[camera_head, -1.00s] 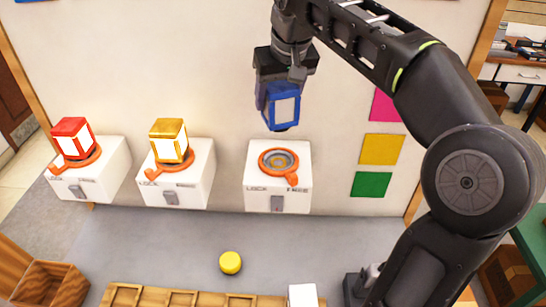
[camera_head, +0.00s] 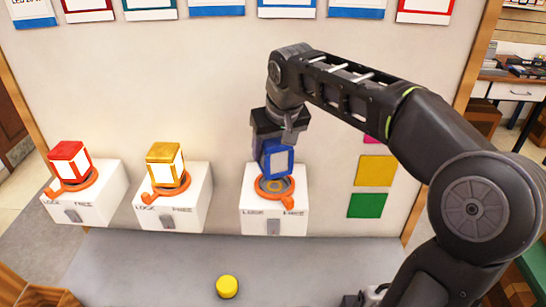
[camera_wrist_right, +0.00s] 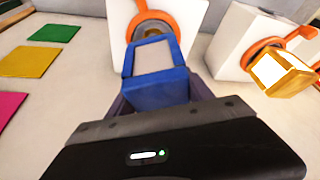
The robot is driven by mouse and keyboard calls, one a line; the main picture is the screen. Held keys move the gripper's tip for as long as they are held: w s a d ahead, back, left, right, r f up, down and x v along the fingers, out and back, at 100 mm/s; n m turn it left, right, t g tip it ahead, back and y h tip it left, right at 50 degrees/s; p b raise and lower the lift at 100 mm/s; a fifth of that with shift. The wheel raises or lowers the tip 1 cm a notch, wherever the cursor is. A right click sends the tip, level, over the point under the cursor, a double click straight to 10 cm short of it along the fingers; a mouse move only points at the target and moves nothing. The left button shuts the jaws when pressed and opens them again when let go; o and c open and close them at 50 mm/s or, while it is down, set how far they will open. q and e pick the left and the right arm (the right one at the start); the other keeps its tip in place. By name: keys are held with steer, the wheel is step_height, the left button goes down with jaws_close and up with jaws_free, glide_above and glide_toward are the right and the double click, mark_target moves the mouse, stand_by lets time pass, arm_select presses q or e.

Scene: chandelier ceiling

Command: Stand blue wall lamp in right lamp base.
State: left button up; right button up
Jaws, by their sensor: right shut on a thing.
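The blue wall lamp (camera_head: 277,160) has a blue frame and a pale panel. My right gripper (camera_head: 275,137) is shut on its top and holds it upright. The lamp's lower end is over the orange ring of the right lamp base (camera_head: 263,213), a white box on the wall; I cannot tell whether it touches the socket. In the right wrist view the blue lamp (camera_wrist_right: 155,80) is in front of the right base's orange ring (camera_wrist_right: 140,22), and a grey part of the socket shows above the lamp. My left gripper is not in view.
A red lamp (camera_head: 70,162) and a yellow lamp (camera_head: 165,165) stand in the left and middle bases. A yellow button (camera_head: 227,287) sits on the grey surface in front. Yellow and green squares (camera_head: 367,205) are on the wall at right. Framed cards line the wall's top.

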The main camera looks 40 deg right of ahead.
step_height(320, 180, down, 3)
steer(key=shift+r, duration=0.1)
steer(key=shift+f, duration=0.5)
steer(key=o, duration=1.6)
steer(key=shift+o, duration=0.2)
steer(key=shift+r, duration=0.1)
steer(key=shift+r, duration=0.15)
steer(key=b+v, duration=0.1)
steer(key=v, duration=1.1)
steer(key=shift+r+b, duration=0.2)
steer(key=shift+b, duration=0.15)
